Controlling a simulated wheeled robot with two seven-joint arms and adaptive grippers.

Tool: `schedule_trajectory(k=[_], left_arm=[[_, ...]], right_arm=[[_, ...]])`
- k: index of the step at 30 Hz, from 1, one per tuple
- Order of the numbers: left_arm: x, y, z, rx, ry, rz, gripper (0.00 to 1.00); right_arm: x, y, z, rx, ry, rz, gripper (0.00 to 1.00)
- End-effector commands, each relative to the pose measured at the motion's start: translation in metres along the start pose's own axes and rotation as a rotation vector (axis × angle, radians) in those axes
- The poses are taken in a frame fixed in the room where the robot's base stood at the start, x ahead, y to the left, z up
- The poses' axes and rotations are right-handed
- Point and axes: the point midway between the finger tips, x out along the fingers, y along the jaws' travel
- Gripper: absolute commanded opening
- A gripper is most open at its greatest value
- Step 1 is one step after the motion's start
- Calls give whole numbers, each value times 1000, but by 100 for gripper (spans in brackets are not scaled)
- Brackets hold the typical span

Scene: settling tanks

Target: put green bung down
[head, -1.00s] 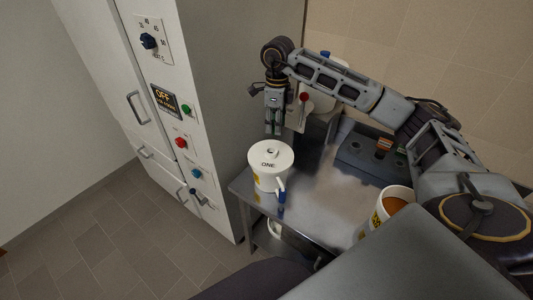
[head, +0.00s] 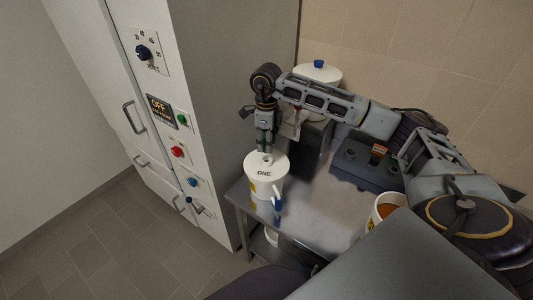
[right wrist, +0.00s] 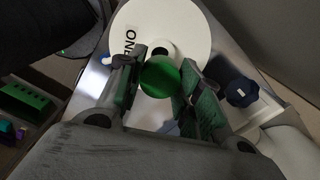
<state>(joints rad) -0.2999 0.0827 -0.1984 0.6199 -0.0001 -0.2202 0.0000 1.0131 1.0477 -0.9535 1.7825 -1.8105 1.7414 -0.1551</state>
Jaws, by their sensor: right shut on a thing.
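My right gripper (head: 266,150) points down just above the lid of a white tank marked ONE (head: 264,186). In the right wrist view its fingers (right wrist: 161,84) are shut on the round green bung (right wrist: 160,75). The bung hardly shows in the head view, where the fingers cover it. The tank's lid, also in the right wrist view (right wrist: 192,25), has a dark hole (right wrist: 160,50) close beside the bung in that picture. I cannot tell whether the bung touches the lid. My left gripper is not in view.
The tank stands on a steel table (head: 318,218), near its left end. A blue-handled tap (head: 277,203) sticks out from it. A cabinet (head: 215,120) stands to the left. Behind are a blue-knobbed white pot (head: 318,73) and a grey block (head: 362,165); a cup of orange-brown liquid (head: 387,208) stands right.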

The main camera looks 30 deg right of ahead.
Motion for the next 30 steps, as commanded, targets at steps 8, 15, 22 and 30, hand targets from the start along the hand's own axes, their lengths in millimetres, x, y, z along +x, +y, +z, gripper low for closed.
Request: schedule_trajectory(k=[8,15,22,30], left_arm=[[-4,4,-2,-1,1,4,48],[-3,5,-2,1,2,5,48],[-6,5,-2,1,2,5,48],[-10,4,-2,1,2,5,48]], right_arm=[[18,0,0,0,0,-1,19],[18,0,0,0,0,-1,19],[32,0,-1,0,2,1,19],[54,0,0,0,0,0,19]])
